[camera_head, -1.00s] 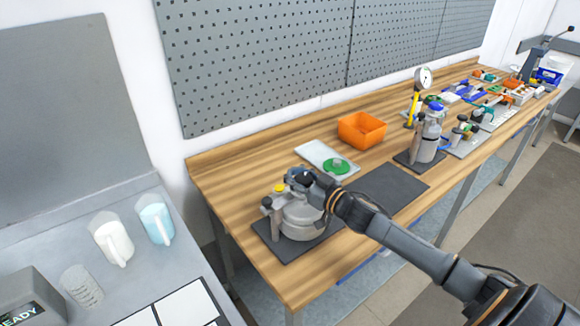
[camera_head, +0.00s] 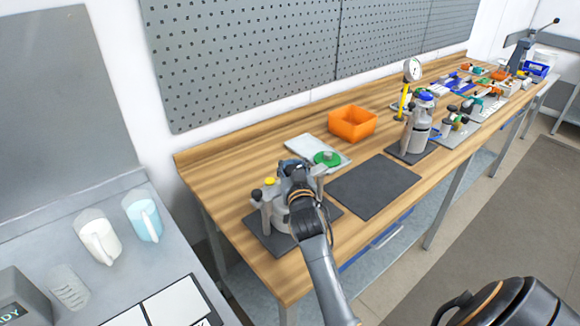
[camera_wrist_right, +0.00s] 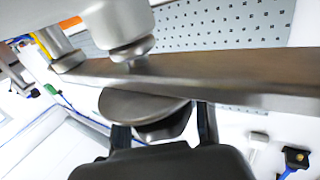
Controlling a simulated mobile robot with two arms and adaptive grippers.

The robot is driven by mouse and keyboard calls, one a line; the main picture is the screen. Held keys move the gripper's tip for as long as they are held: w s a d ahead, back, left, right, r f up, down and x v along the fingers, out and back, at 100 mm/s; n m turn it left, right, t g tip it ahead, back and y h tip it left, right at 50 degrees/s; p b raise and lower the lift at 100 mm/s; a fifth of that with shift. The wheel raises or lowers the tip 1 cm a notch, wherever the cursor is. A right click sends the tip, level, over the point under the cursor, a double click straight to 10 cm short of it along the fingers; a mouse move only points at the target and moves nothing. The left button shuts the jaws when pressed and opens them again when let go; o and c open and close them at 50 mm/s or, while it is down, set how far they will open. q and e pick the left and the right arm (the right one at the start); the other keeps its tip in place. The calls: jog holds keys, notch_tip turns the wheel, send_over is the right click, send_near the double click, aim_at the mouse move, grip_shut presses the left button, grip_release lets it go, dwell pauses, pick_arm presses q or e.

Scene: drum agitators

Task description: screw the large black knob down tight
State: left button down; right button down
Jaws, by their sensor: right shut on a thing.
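A grey drum-shaped vessel (camera_head: 279,213) stands on a dark mat (camera_head: 263,238) at the near left end of the bench. My right gripper (camera_head: 293,168) is at its top and hides most of the clamp there. In the right wrist view, a dark knob (camera_wrist_right: 168,126) sits between the two fingers of the right gripper (camera_wrist_right: 165,128), under a metal disc and a long metal bar (camera_wrist_right: 230,75). The right gripper is shut on this knob, which I take as the large black knob. My left gripper is out of view.
A small black knob (camera_head: 257,194) and a yellow knob (camera_head: 270,182) top the vessel's left side. Behind are a pale tray with a green disc (camera_head: 327,158) and an orange bin (camera_head: 352,123). An empty dark mat (camera_head: 375,186) lies to the right; a second vessel (camera_head: 418,130) stands beyond.

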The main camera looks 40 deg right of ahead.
jog(key=shift+r, duration=0.15)
dwell(0.3)
jog(key=c, duration=1)
grip_release()
jog(key=shift+s, duration=0.1)
jog(key=shift+o, duration=0.2)
jog(key=shift+s+a, duration=0.2)
jog(key=shift+s, duration=0.15)
jog(key=v, duration=0.6)
jog(key=shift+s+a, duration=0.2)
jog(key=shift+s, duration=0.1)
